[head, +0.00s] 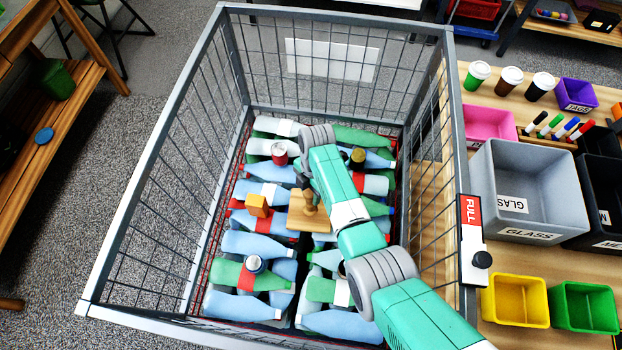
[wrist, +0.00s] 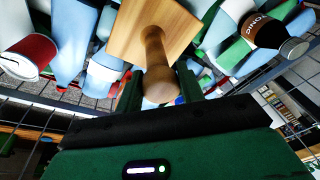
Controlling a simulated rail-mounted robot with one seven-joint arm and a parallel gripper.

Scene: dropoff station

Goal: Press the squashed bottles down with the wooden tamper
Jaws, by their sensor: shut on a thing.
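The wooden tamper, a square plate with a turned knob handle, is in the cage among the bottles; its plate (head: 302,222) shows in the head view. In the wrist view the tamper (wrist: 152,50) reaches from the fingers with its plate at the bottles. My gripper (wrist: 160,88) is shut on the tamper's handle. In the head view my arm hides most of the gripper. Squashed bottles (head: 258,243), pale blue and green with some red or white labels, fill the wire cage (head: 165,215). I cannot tell whether the plate touches them.
Tall mesh walls surround my arm. Right of the cage are a grey GLASS bin (head: 530,190), a yellow bin (head: 515,300) and a green bin (head: 584,307).

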